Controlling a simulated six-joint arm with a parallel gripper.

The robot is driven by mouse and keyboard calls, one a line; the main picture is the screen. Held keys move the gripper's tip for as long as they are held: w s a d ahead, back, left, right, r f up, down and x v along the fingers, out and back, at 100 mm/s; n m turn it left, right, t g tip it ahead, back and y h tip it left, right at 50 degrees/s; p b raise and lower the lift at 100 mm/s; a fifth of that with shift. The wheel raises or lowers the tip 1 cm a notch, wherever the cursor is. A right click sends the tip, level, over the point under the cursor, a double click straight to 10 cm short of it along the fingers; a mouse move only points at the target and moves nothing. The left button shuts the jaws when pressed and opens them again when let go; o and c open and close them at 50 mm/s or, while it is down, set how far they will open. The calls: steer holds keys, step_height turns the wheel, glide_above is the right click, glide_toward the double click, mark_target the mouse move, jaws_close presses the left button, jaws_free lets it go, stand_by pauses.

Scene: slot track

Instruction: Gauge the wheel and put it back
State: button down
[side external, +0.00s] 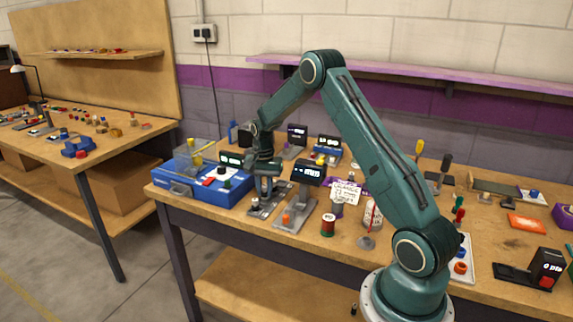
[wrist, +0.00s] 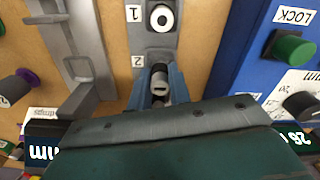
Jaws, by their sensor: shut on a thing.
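My gripper (wrist: 159,84) points down over the slot track (wrist: 157,47), beside the slot marked 2. Its two blue-grey fingers are shut on a small grey-and-black part (wrist: 160,88), which sits between them and is partly hidden. I cannot tell whether this part is the wheel, or whether it touches the track. A white round piece with a dark centre (wrist: 162,18) sits at the slot marked 1. In the side view my gripper (side external: 265,188) is low over the track, and its fingertips and the held part are hard to make out.
A grey gauge stand with a display (side external: 310,172) stands close to the right of my gripper in the side view. A blue box with knobs (side external: 223,191) is close on the left. Spools (side external: 328,225) and a sign (side external: 345,192) stand further right.

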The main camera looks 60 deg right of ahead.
mark_target(264, 186)
steer(key=shift+f, duration=0.65)
steer(key=shift+f, duration=0.15)
steer(key=c, duration=1.3)
jaws_free()
step_height(264, 186, up, 12)
steer(key=shift+f, duration=0.1)
steer(key=shift+r, duration=0.3)
steer(key=shift+a, duration=0.1)
